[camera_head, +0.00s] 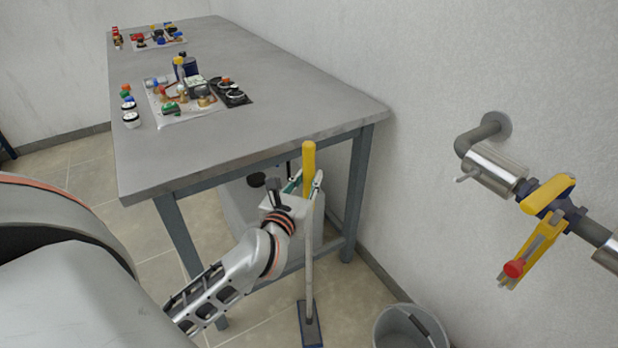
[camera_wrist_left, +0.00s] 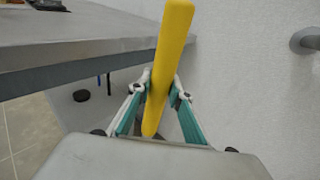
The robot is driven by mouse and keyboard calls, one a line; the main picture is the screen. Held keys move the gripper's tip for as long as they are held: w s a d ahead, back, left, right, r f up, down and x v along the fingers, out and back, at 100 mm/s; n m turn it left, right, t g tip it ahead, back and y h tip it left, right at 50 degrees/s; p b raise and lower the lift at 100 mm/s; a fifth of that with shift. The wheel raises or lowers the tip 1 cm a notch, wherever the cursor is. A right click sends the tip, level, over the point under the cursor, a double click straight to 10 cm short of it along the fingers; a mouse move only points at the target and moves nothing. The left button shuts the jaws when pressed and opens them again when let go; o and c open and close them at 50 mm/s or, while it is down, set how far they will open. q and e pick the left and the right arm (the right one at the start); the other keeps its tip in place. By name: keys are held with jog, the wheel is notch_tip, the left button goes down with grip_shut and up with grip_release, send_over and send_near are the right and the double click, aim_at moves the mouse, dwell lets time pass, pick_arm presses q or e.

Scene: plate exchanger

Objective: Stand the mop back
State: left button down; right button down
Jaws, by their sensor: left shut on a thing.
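The mop (camera_head: 309,240) has a yellow grip on top, a pale shaft and a dark blue flat head (camera_head: 310,325) low near the floor. It stands about upright in front of the table's right end. My left gripper (camera_head: 306,185) is shut on the mop just at its yellow grip. In the left wrist view the yellow grip (camera_wrist_left: 168,65) runs up between the two fingers (camera_wrist_left: 158,95), slightly tilted. I cannot tell whether the mop's head touches the floor. My right gripper is not in view.
A grey table (camera_head: 230,120) with several small fittings on mats stands behind. A grey bucket (camera_head: 385,330) is on the floor at right. A wall pipe with a yellow-handled valve (camera_head: 548,195) juts out at right. A white container (camera_head: 235,215) is under the table.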

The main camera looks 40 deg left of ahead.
pick_arm(q)
jog(key=c, duration=1.9)
grip_release()
jog(key=shift+o, duration=0.3)
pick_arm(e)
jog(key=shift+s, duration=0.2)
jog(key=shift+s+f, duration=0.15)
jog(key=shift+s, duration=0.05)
